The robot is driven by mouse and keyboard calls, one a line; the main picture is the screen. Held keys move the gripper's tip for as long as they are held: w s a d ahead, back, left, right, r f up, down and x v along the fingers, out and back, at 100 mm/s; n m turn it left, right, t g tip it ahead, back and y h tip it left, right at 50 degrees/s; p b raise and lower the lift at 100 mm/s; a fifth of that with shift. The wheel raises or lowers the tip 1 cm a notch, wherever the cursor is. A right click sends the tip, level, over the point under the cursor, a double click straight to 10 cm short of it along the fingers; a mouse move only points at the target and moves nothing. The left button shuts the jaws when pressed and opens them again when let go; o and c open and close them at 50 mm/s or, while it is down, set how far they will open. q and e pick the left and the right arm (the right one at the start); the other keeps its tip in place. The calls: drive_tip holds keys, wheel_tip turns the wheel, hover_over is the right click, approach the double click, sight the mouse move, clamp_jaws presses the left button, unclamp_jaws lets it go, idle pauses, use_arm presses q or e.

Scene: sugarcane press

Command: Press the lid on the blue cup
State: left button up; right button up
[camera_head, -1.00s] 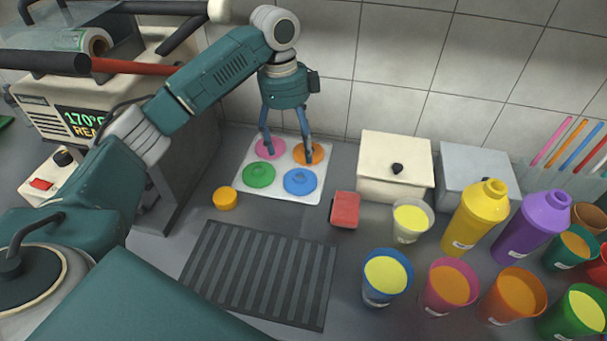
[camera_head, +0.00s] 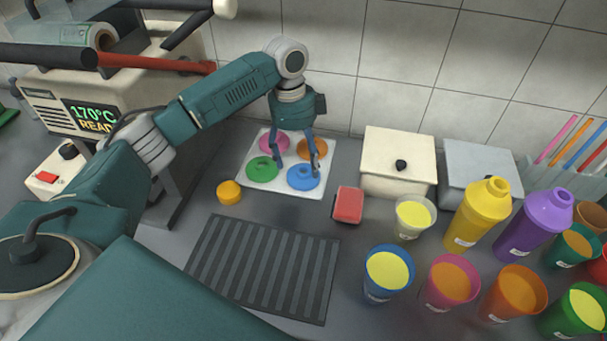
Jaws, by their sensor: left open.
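The blue cup (camera_head: 388,273), filled with yellow liquid, stands upright and uncovered at the lower middle right. The blue lid (camera_head: 303,178) lies at the front right of a white tray (camera_head: 246,187), beside a green lid (camera_head: 261,170), a pink lid (camera_head: 274,142) and an orange lid (camera_head: 318,150). My left gripper (camera_head: 297,168) is open above the tray, its fingers pointing down around the blue lid's area. One finger is near the lid's right edge. Whether it touches the lid cannot be told. My right gripper is not in view.
A red sponge-like block (camera_head: 348,205) and a white cup (camera_head: 412,217) stand between tray and blue cup. More filled cups and the yellow bottle (camera_head: 477,214) and purple bottle (camera_head: 533,224) crowd the right. A dark ribbed mat (camera_head: 262,268) lies in front. A sealing machine (camera_head: 90,105) stands left.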

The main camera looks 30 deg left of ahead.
sight(303, 170)
use_arm(q)
drive_tip(key=f, duration=0.4)
drive_tip(key=shift+d+f+p, duration=0.2)
drive_tip(key=shift+p, duration=0.1)
drive_tip(key=c, duration=0.3)
drive_tip(key=shift+c, duration=0.2)
wheel_tip(303, 170, up, 20)
drive_tip(key=shift+b, duration=0.3)
